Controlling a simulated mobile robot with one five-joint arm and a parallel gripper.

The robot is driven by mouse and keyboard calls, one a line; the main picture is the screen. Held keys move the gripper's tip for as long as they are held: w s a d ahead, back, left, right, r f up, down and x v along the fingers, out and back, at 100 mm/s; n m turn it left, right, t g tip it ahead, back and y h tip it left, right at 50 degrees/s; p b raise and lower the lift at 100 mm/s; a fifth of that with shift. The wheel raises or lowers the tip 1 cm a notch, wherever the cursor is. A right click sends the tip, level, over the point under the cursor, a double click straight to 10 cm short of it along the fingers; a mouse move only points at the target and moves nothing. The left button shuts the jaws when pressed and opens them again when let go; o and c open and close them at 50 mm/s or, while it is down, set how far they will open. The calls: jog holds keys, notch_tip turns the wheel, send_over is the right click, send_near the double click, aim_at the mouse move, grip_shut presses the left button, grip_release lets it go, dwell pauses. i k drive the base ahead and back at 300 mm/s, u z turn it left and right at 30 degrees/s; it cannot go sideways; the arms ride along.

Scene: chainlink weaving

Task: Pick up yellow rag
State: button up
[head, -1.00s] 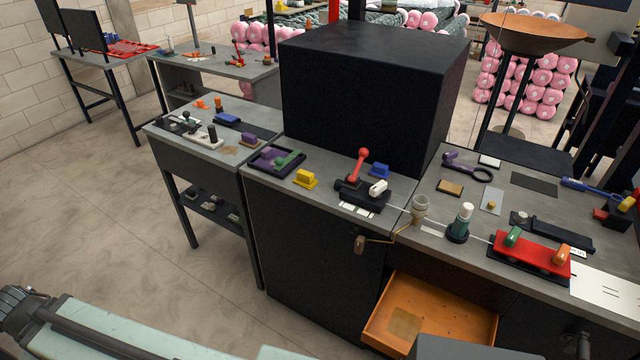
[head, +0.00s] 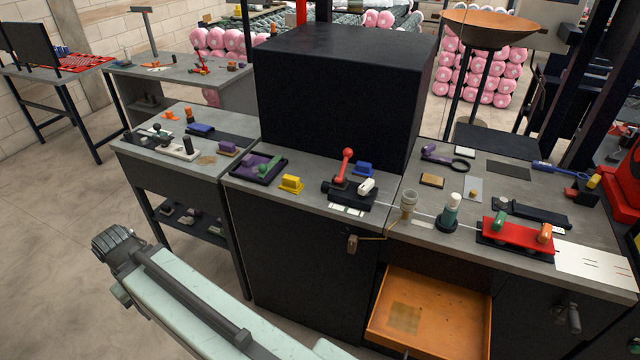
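A flat, square, brownish-yellow patch (head: 405,318) lies in the open orange drawer (head: 472,318) below the bench; it may be the rag. A thin tan patch (head: 206,160) lies on the left bench. My gripper's fingers are not visible.
A large black box (head: 340,95) stands at the back of the middle bench (head: 310,207). A red tool holder (head: 515,236) and a crank handle are on the right. The drawer sticks out from the bench front. Open floor (head: 50,250) lies at the left.

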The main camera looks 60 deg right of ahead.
aim_at(291, 184)
jog(key=z, duration=0.35)
jog(key=i, duration=1)
jog(key=u, duration=0.1)
